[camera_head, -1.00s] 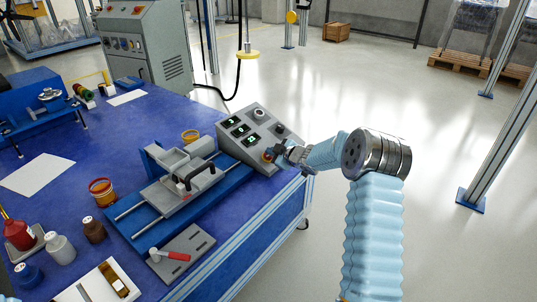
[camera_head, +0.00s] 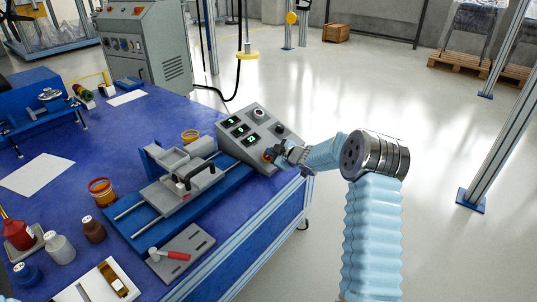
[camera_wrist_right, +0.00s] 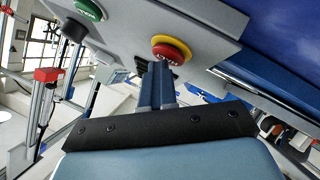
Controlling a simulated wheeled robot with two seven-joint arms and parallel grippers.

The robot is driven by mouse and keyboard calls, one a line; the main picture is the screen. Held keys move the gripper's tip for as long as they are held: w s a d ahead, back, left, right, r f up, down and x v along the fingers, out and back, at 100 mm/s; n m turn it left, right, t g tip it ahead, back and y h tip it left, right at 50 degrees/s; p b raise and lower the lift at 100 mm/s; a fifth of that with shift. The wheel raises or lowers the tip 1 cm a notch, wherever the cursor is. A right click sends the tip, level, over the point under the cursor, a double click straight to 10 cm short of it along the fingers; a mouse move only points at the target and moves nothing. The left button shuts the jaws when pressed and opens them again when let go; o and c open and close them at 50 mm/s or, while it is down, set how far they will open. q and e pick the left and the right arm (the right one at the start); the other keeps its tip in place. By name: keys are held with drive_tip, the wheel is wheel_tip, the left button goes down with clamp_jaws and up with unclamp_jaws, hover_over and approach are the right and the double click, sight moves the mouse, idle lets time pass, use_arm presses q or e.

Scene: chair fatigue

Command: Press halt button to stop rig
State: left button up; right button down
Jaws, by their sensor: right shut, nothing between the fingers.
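The grey control box (camera_head: 245,128) with lit green displays stands at the right edge of the blue table. Its red halt button with a yellow collar shows in the right wrist view (camera_wrist_right: 171,48); in the head view it is largely hidden by my gripper. My right gripper (camera_head: 273,155) is shut and empty, with its fingertips at the button. In the right wrist view the fingers (camera_wrist_right: 158,78) end just below the red cap and overlap its lower edge; I cannot tell whether they touch it. My left gripper is not in view.
A green button (camera_wrist_right: 88,9) and a dark knob (camera_wrist_right: 74,30) sit on the same panel. The sliding rig (camera_head: 180,185) with a black handle stands left of the box. Open floor lies right of the table.

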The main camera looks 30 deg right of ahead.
drive_tip(key=shift+s+a+f, duration=0.1)
drive_tip(key=shift+f, duration=0.25)
drive_tip(key=shift+s, duration=0.1)
drive_tip(key=shift+r+p, duration=0.15)
drive_tip(key=shift+p, duration=0.15)
drive_tip(key=shift+s+r, duration=0.1)
drive_tip(key=shift+r, duration=0.15)
drive_tip(key=r+p, duration=0.1)
drive_tip(key=s+r+p, duration=0.1)
drive_tip(key=r+p, duration=0.1)
drive_tip(key=d+r+p, duration=0.1)
drive_tip(key=r, duration=0.1)
drive_tip(key=shift+s+r+p, duration=0.15)
drive_tip(key=shift+s+p, duration=0.2)
drive_tip(key=shift+s, duration=0.05)
